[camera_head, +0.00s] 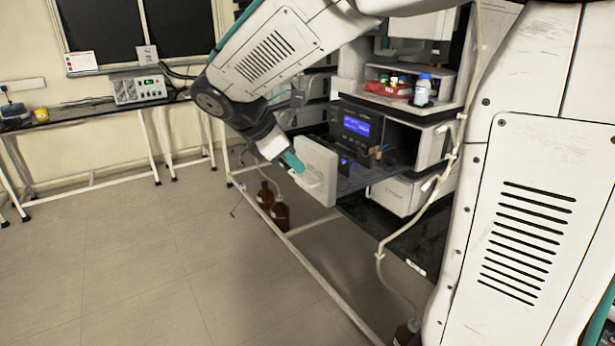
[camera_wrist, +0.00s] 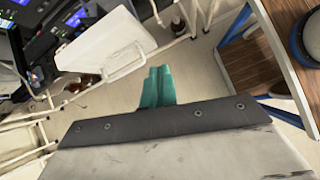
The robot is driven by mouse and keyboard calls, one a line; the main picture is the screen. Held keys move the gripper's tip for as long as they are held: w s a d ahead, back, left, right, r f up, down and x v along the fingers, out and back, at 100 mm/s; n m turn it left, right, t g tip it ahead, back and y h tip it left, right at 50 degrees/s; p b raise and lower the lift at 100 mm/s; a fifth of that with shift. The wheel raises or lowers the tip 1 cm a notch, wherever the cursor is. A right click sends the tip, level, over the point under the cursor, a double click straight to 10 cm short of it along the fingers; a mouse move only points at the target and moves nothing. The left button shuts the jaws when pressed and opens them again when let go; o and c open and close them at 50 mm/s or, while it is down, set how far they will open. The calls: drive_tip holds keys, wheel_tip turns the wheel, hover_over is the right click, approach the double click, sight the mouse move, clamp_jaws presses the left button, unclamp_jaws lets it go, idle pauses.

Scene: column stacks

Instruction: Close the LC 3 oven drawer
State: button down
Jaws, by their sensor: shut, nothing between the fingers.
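The oven drawer's white front panel (camera_head: 316,170) stands out from the instrument stack in the head view, so the drawer is open. The panel also shows in the wrist view (camera_wrist: 100,40), at upper left. A blue-lit display (camera_head: 356,126) sits on the dark module just behind the drawer. My gripper (camera_head: 292,162) has teal fingers, shut and empty. In the head view the fingertips are at the panel's left edge. In the wrist view my gripper (camera_wrist: 158,80) is just right of the panel; I cannot tell whether they touch.
A shelf above holds a blue-capped bottle (camera_head: 422,89) and a red tray (camera_head: 388,89). Brown bottles (camera_head: 280,214) stand below the drawer by the white frame rail. Open floor (camera_head: 150,260) lies to the left. A wooden-topped table (camera_wrist: 238,70) shows at right in the wrist view.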

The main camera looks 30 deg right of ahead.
sight(308, 176)
drive_tip(key=w+f+n+h, duration=0.1)
drive_tip(key=w+n+h, duration=0.15)
drive_tip(key=w, duration=0.35)
drive_tip(key=shift+n+y, duration=0.35)
drive_tip(key=shift+y, duration=0.1)
drive_tip(key=x, duration=0.9)
drive_tip(key=shift+s+d+f, duration=0.2)
drive_tip(key=shift+s+f, duration=0.05)
drive_tip(key=shift+f, duration=0.05)
drive_tip(key=shift+d, duration=0.15)
